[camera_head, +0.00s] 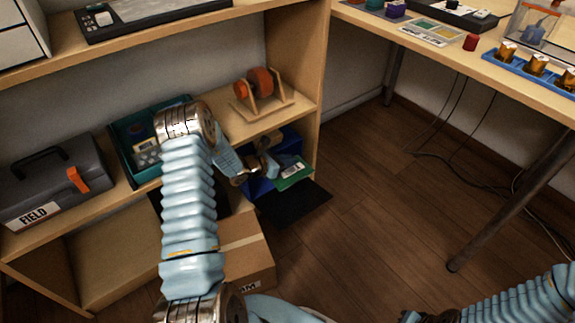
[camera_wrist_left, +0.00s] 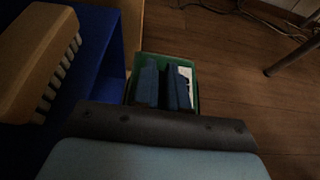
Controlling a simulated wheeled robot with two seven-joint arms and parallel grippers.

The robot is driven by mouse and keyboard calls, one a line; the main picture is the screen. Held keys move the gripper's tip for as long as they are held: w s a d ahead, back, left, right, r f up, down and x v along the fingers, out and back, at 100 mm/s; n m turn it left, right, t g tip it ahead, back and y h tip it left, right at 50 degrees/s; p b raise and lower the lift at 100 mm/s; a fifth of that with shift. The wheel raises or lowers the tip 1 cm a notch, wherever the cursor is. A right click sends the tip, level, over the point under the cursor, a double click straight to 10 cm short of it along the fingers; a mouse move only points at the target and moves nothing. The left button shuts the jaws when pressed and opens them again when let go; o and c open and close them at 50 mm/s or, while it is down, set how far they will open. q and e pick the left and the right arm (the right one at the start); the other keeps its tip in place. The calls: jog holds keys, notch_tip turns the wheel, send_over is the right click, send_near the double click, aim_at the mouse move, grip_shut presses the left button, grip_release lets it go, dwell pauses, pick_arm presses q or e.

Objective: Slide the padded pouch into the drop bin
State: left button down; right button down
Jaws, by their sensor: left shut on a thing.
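The padded pouch (camera_head: 294,173) is green with a white label. It is at the right edge of the shelf's lower level, by a blue bin (camera_head: 259,187) that seems to be the drop bin. My left gripper (camera_head: 268,167) is shut on the pouch, and its wrist hides part of the bin. In the left wrist view, the blue fingers (camera_wrist_left: 166,88) lie over the green pouch (camera_wrist_left: 155,60), with the blue bin (camera_wrist_left: 95,65) to the left. My right gripper is out of view.
A wooden brush (camera_wrist_left: 38,50) lies at the blue bin. A black mat (camera_head: 297,207) is on the floor below. A cardboard box (camera_head: 250,262), a toolbox (camera_head: 55,180) and a teal tray (camera_head: 122,150) are near my left arm. The shelf's side panel (camera_head: 320,80) stands right.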

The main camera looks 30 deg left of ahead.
pick_arm(q)
jog(key=shift+a+f, duration=0.25)
jog(key=shift+f, duration=0.2)
jog(key=shift+f+b, duration=2.6)
jog(key=shift+f, duration=1.8)
jog(key=c, duration=1.1)
grip_release()
